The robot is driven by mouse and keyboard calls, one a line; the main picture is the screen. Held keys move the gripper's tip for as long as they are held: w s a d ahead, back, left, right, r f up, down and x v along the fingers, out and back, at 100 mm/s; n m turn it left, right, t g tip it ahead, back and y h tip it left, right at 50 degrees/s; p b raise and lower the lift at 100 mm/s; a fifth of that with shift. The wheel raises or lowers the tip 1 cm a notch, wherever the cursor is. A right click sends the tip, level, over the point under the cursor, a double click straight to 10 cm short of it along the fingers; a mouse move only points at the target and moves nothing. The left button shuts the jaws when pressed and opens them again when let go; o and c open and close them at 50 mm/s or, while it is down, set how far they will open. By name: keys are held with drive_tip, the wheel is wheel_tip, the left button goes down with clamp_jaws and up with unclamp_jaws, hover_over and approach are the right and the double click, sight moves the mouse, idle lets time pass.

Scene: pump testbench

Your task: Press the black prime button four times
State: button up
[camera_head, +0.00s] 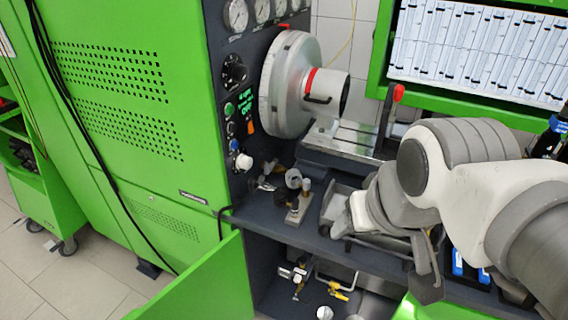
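The dark control panel (240,138) is on the right side of the green test bench. It carries a large black knob (234,71), a green button (229,109), a blue button (231,127), an orange switch (251,127) and a white knob (244,162). Labels are too small to read, so I cannot single out the black prime button. My gripper (425,275) hangs at the end of my white and grey arm, right of the panel and well apart from it. My wrist partly hides it; whether it is open or shut is unclear.
A large pale round chuck (290,85) juts out right of the panel. A red-tipped lever (398,93) stands near my arm. Small metal fittings (298,195) stand on the dark shelf below the panel. A green door (195,285) stands open in front.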

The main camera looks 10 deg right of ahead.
clamp_jaws()
idle(1.5)
